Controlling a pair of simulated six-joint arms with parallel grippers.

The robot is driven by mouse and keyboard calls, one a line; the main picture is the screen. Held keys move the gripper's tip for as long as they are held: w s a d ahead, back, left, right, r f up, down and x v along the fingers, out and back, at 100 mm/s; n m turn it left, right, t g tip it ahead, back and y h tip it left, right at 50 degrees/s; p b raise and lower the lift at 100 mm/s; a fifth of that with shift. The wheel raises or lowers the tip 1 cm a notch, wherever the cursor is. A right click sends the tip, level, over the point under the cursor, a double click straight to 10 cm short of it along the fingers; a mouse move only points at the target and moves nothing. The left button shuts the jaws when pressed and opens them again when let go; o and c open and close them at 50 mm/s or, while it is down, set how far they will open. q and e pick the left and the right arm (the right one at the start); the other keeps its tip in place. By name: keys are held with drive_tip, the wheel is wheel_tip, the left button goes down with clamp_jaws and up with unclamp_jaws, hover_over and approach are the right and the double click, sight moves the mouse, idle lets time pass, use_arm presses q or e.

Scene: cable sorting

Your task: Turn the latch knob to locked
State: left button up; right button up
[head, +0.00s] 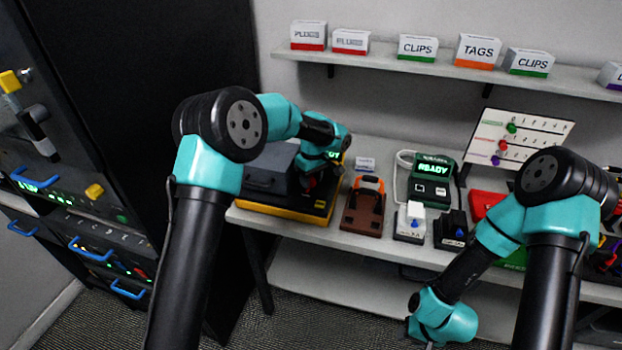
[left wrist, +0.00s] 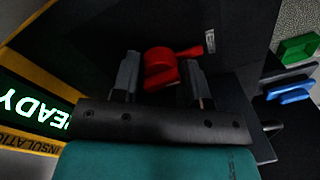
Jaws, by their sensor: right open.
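The red latch knob (left wrist: 160,68) sits on a dark box (left wrist: 225,95) in the left wrist view, with a red lever part pointing right toward a small pale label. My left gripper (left wrist: 162,78) is open, with one finger on each side of the knob; I cannot tell whether they touch it. In the head view my left gripper (head: 312,182) is at the dark box (head: 268,168) on its yellow-edged base, and my own wrist hides most of the knob there. My right gripper (head: 430,342) hangs low in front of the shelf, its fingers barely visible.
A brown block with an orange handle (head: 363,205) stands close right of the box. A green READY tester (head: 431,180) and white and black switch units (head: 410,222) are further right. A dark cabinet with blue handles (head: 90,250) is at left. Labelled bins line the upper shelf (head: 400,65).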

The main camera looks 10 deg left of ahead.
sight(314, 179)
use_arm(q)
drive_tip(key=c, duration=0.4)
drive_tip(key=shift+m, duration=1.5)
drive_tip(key=o, duration=0.9)
drive_tip(key=shift+d, duration=0.1)
drive_tip(key=shift+r, duration=0.1)
drive_tip(key=r, duration=1.7)
drive_tip(key=shift+w+d+r, duration=0.1)
drive_tip(key=shift+w+d, duration=0.15)
drive_tip(key=shift+d, duration=0.15)
drive_tip(key=shift+c, duration=0.2)
